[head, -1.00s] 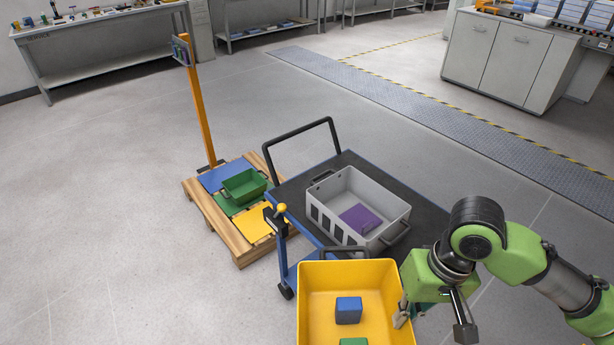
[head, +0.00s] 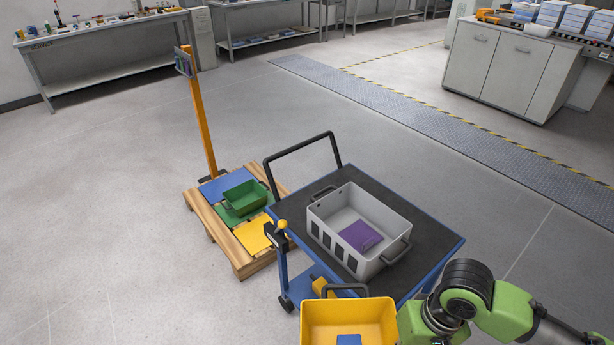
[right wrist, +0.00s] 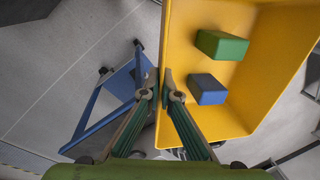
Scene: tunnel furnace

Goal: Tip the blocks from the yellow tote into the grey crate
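The yellow tote (head: 316,322) is at the bottom edge of the head view, partly cut off, in front of the cart. A blue block (head: 348,340) shows inside it. In the right wrist view the tote (right wrist: 270,60) holds a green block (right wrist: 222,45) and a blue block (right wrist: 207,89). My right gripper (right wrist: 160,88) has one finger on each side of the tote's wall and looks shut on it. The grey crate (head: 332,240) stands upright on the cart, with a purple block (head: 360,236) inside. My left gripper is not in view.
The blue cart (head: 440,262) has a dark top and a push handle (head: 300,150). Left of it, a wooden pallet (head: 244,262) holds a green bin (head: 244,196) and coloured mats, beside an orange post (head: 204,130). Floor at left is clear.

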